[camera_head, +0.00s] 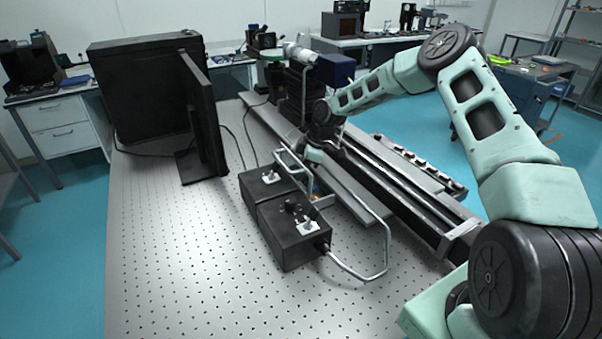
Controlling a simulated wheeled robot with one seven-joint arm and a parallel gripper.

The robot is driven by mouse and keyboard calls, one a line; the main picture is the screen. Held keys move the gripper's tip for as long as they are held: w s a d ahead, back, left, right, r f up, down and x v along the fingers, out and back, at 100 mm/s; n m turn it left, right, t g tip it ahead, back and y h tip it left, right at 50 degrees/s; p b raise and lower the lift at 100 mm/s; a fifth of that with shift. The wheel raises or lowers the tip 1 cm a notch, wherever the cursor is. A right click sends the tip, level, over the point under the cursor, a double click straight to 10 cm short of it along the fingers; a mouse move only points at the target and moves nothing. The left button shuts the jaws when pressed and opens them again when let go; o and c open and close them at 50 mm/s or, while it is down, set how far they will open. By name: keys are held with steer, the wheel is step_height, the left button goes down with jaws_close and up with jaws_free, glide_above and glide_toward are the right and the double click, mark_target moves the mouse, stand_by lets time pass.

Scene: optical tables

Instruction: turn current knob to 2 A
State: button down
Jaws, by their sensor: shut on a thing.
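My gripper (313,153) is at the end of my arm, which reaches in from the right. It is just behind and above two black boxes with metal tube frames. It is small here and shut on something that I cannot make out. The nearer black box (280,242) has small dark knobs (297,208) and a pale plate on top. The farther black box (252,188) has a pale fitting (269,178) on top. No current knob or scale marking can be told for certain, and no 2 A mark is readable. The gripper hides part of the area at its tips.
The boxes stand on a perforated optical table (190,285). A monitor (205,115) and a large black case (140,90) stand at left. A long black rail (405,195) runs along the right. A bent tube (384,255) sticks out at front. The table's front left is clear.

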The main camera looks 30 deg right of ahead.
steer(key=c, duration=1.5)
jaws_free()
steer(key=b+v, duration=0.3)
steer(key=v, duration=1.4)
steer(key=shift+r, duration=0.2)
steer(key=shift+d, duration=0.1)
